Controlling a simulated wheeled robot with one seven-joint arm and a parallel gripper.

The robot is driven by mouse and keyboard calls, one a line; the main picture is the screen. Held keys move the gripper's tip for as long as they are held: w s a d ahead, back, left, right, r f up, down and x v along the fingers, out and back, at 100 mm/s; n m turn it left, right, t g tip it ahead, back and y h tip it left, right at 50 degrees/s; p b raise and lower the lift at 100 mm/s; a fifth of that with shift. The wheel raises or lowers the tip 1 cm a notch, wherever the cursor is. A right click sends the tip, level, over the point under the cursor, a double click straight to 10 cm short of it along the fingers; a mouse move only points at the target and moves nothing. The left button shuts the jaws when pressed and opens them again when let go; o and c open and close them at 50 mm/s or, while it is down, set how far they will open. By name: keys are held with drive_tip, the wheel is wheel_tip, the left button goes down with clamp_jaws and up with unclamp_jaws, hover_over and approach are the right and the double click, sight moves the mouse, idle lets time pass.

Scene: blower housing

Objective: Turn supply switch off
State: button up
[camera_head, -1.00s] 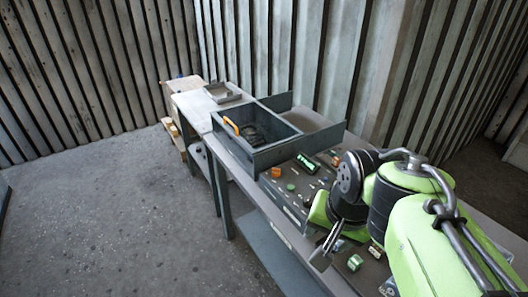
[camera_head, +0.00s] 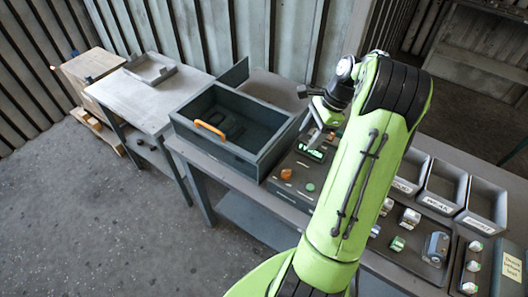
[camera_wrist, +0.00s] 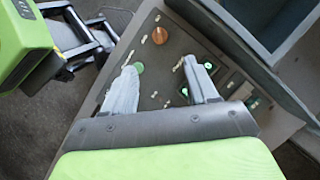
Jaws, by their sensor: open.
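The control panel (camera_head: 300,178) lies on the bench, just right of the open housing box. It carries an orange knob (camera_head: 286,174), a green button (camera_head: 310,187) and a lit green display (camera_head: 313,153). I cannot tell which control is the supply switch; the labels are too small. My gripper (camera_head: 318,137) is above the panel's far part, partly hidden by my arm. In the wrist view my gripper (camera_wrist: 163,80) is open and empty, its fingers apart over the panel. The orange knob (camera_wrist: 160,35) lies beyond the fingers, and the green button (camera_wrist: 139,67) shows beside the left finger.
The dark open box (camera_head: 235,120) with an orange handle stands left of the panel, its walls rising beside it. Labelled grey bins (camera_head: 445,188) and several small parts are at the right. A side table (camera_head: 150,95) with a shallow tray stands at the left.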

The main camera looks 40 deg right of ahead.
drive_tip(key=b, duration=0.2)
approach(287, 170)
drive_tip(key=x, duration=0.8)
drive_tip(key=shift+s+f, duration=0.1)
drive_tip(key=shift+f, duration=0.05)
drive_tip(key=shift+w+a+f, duration=0.15)
drive_tip(key=shift+w+f, duration=0.05)
drive_tip(key=shift+f, duration=0.1)
drive_tip(key=c, duration=1)
